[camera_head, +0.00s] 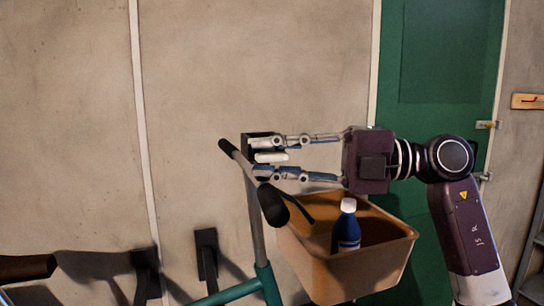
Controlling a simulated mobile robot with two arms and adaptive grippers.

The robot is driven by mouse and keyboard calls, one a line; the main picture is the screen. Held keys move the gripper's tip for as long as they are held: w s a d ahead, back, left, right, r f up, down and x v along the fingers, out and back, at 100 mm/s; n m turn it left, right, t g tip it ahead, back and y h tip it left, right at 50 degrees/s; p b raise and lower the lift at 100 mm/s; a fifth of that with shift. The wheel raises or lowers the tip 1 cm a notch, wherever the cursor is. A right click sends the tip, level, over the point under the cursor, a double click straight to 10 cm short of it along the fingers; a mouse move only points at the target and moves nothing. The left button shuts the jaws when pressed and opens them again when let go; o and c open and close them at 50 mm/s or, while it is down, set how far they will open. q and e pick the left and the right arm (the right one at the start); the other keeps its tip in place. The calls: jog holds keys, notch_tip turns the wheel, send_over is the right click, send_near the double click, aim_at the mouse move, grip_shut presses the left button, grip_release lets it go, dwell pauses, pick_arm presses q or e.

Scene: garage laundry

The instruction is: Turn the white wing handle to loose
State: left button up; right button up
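The white wing handle (271,157) sits on a dark clamp block (250,147) at the top of a grey post, beside the handlebar. My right gripper (258,158) reaches in from the right, its two fingers pointing left. One finger is above the handle and one below, with a visible gap to each, so the gripper looks open around it. Whether a fingertip touches the clamp block cannot be told. My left gripper does not show.
The handlebar has black grips (273,205) and a teal frame (238,291) below. A tan basket (345,277) with a blue bottle (347,228) stands under my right gripper. Behind are a beige wall (70,120) and a green door (420,120). Dark wall pieces (207,255) are low.

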grip_shut()
jog(key=shift+r+h+p, duration=0.2)
jog(key=shift+h+p, duration=0.2)
jog(key=shift+p, duration=0.5)
jog(key=n+h+p, duration=0.1)
jog(key=h+p, duration=0.2)
jog(key=p, duration=0.2)
jog(key=n+h+p, duration=0.1)
jog(key=h+p, duration=0.3)
jog(key=p, duration=0.1)
jog(key=shift+r+t, duration=0.1)
jog(key=shift+t, duration=0.3)
jog(key=shift+n+t+h+p, duration=0.3)
jog(key=shift+n+h+p, duration=0.2)
jog(key=shift+h+p, duration=0.95)
jog(key=shift+h, duration=0.55)
jog(key=shift+f+n+t+h, duration=0.25)
jog(key=shift+n+t+h, duration=0.2)
jog(key=shift+h, duration=0.75)
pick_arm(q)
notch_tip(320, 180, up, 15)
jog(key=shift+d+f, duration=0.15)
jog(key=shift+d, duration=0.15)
pick_arm(e)
jog(key=shift+f+n+t+h, duration=0.1)
jog(key=shift+n+t+h, duration=0.2)
jog(key=shift+h, duration=1)
jog(key=shift+t, duration=0.25)
